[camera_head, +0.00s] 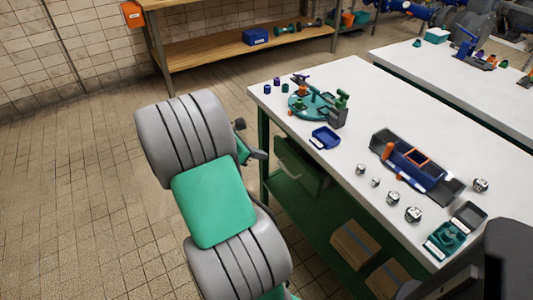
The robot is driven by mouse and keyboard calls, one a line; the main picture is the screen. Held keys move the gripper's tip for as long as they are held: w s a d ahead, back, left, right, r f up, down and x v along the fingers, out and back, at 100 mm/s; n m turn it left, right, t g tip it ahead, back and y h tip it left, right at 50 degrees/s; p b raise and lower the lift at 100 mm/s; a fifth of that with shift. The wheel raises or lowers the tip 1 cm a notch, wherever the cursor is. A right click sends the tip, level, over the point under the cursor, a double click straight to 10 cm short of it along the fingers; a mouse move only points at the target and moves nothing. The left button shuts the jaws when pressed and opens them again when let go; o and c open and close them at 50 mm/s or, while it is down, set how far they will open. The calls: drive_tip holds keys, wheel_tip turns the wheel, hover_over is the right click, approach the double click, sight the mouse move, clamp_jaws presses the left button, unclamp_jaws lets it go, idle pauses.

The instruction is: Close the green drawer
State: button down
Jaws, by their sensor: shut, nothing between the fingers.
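The green drawer (297,165) is under the near edge of the white-topped workbench (350,120), below the tabletop and close to the bench's left end. Its dark green side shows; the tabletop shades it, and I cannot tell how far it stands out. My gripper (259,155) is just left of the drawer, near the bench's left leg. It is mostly hidden behind my large grey and green arm. The fingers look shut, with nothing seen between them. I cannot tell whether they touch the drawer or the bench.
A teal round tray (308,103), a blue dish (325,138), a blue toolbox (411,164) and several small metal parts stand on the bench. Cardboard boxes (354,243) sit beneath it. A wooden shelf unit (235,45) stands behind. The tiled floor at left is clear.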

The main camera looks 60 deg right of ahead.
sight(291, 157)
drive_tip(key=x, duration=0.3)
drive_tip(key=b+x, duration=0.1)
drive_tip(key=x, duration=0.2)
drive_tip(key=d+r+b+x, duration=0.1)
drive_tip(key=x, duration=0.3)
drive_tip(key=shift+s+r, duration=0.1)
drive_tip(key=shift+s, duration=0.15)
drive_tip(key=shift+s+d, duration=0.3)
drive_tip(key=shift+d, duration=0.3)
drive_tip(key=shift+r, duration=0.1)
